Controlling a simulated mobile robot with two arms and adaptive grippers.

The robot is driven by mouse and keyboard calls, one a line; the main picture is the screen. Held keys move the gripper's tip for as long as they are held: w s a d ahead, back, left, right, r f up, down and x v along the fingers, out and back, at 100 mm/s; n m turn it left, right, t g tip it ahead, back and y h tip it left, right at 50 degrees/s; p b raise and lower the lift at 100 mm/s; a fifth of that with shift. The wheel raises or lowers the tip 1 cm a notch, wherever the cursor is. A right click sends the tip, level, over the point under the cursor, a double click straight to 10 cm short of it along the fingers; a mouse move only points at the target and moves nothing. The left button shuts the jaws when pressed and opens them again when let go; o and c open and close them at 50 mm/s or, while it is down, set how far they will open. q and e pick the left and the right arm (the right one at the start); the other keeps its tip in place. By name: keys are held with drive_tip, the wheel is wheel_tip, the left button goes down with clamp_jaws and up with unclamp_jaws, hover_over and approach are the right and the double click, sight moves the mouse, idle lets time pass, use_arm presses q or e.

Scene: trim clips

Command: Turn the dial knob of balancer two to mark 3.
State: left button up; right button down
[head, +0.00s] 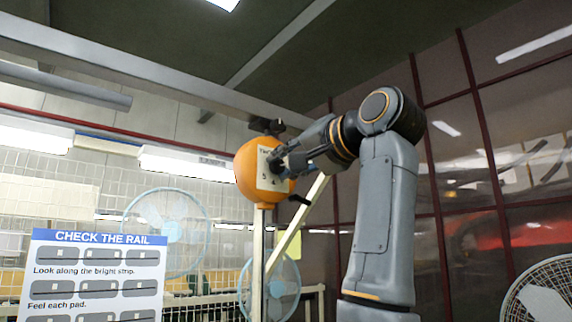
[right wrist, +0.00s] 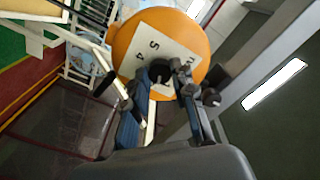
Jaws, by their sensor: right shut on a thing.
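Balancer two (head: 244,172) is a round orange body hanging under the overhead rail. Its white dial plate shows part of a word and a few marks, some covered by my gripper. It also shows in the right wrist view (right wrist: 128,45), where the marks 5 and 4 can be read. My right gripper (head: 283,163) reaches in from the right, its fingers shut on the black dial knob (right wrist: 160,71) at the plate's middle. The mark the knob points to cannot be made out. My left gripper is not in view.
A pale post (head: 258,250) stands below the balancer, with a slanted brace beside it. A sign (head: 95,268) headed "CHECK THE RAIL" stands at lower left. Blue fans (head: 166,232) are behind, and another fan (head: 540,296) is at lower right. The grey rail (head: 130,70) runs overhead.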

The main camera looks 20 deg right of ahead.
drive_tip(key=m, duration=1.2)
drive_tip(key=shift+m, duration=0.3)
idle(0.4)
drive_tip(key=c, duration=1.1)
unclamp_jaws()
drive_tip(key=v, duration=1.2)
